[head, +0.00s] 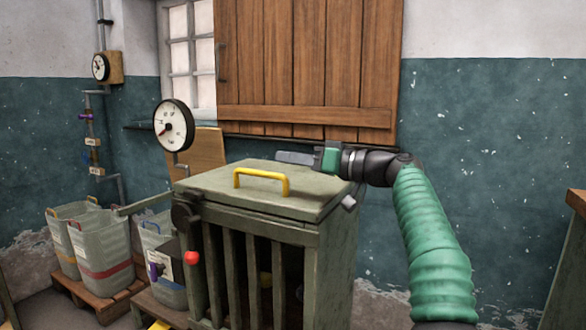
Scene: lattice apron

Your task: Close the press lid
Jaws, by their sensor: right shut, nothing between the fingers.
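The press (335,262) is a green-grey slatted cabinet in the middle of the head view. Its lid (222,184) lies flat or nearly flat on top, with a yellow handle (262,182) standing up from it. I cannot tell whether a small gap remains under the lid. My right gripper (285,157) is shut and empty, just above the lid's far edge, pointing left. I cannot tell whether it touches the lid. My left gripper is not in view.
A round gauge (174,125) stands behind the press at left. Woven bins (100,240) sit on a wooden pallet (105,295) at left. A wooden shutter (305,65) is on the wall behind.

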